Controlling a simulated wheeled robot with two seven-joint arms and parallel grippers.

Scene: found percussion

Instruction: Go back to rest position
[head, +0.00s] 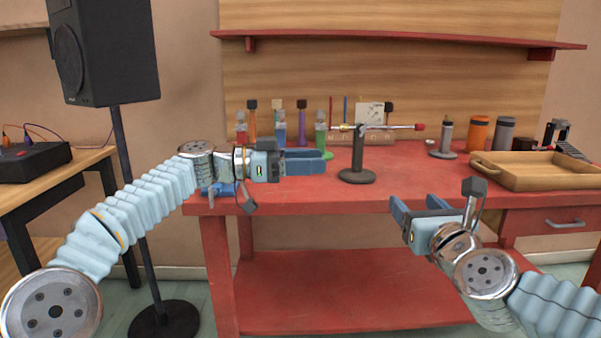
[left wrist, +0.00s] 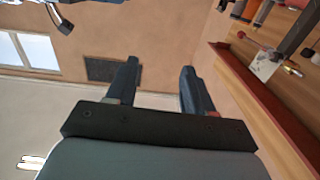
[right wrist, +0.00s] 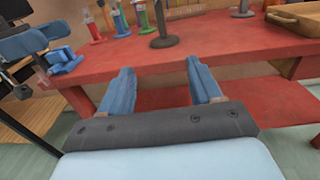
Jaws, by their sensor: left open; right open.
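My left gripper (head: 305,162) is open and empty, held above the left part of the red workbench and pointing right in the head view. Its two fingers show apart in the left wrist view (left wrist: 155,88), with wall behind them. My right gripper (head: 402,216) is open and empty in front of the bench's front edge. In the right wrist view its fingers (right wrist: 157,88) are spread, with the bench edge beyond them. Neither gripper touches any object that I can see.
The red workbench (head: 300,195) carries a black stand with a horizontal rod (head: 357,160), several bottles and tools at the back, a wooden tray (head: 540,184) at right and a blue item (head: 217,190) at left. A black speaker (head: 105,50) stands left.

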